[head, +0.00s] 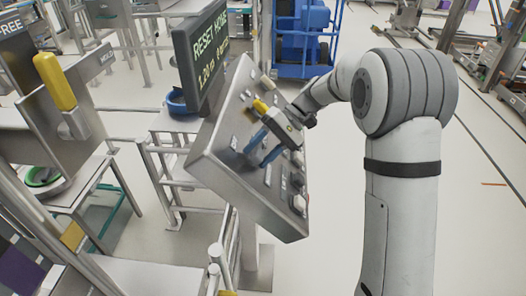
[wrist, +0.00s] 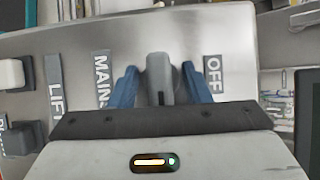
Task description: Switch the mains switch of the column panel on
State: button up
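The column panel (head: 222,165) is a tilted grey metal box in the head view, and its face (wrist: 225,25) fills much of the wrist view. The mains switch (wrist: 160,75) is a grey lever between a MAINS label (wrist: 102,78) and an OFF label (wrist: 213,76). My gripper (head: 256,155) is at the panel face. Its two blue fingers (wrist: 160,88) stand on either side of the lever, with a narrow gap visible on each side. It is open around the lever. The lever's base is partly hidden by my gripper body.
A dark screen (head: 205,55) reading RESET MODE stands above the panel. Metal railings (head: 180,185) stand left of the panel.

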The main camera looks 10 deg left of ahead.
jog(key=shift+d+r, duration=0.1)
jog(key=shift+d, duration=0.05)
jog(key=v, duration=0.7)
jog(key=shift+w+b, duration=0.2)
jog(key=shift+b, duration=0.25)
jog(key=shift+d+r, duration=0.15)
jog(key=shift+d, duration=0.05)
jog(key=s+d+f+m+t+h, duration=0.1)
jog(key=s+d+t+h, duration=0.3)
jog(key=s+d, duration=0.5)
jog(key=s+d+f+m+t+h, duration=0.2)
jog(key=s+d+t+h, duration=0.2)
jog(key=s+d, duration=0.6)
jog(key=s+t, duration=0.2)
jog(key=s, duration=0.2)
jog(key=shift+f+m+t, duration=0.25)
jog(key=shift+m+t, duration=0.05)
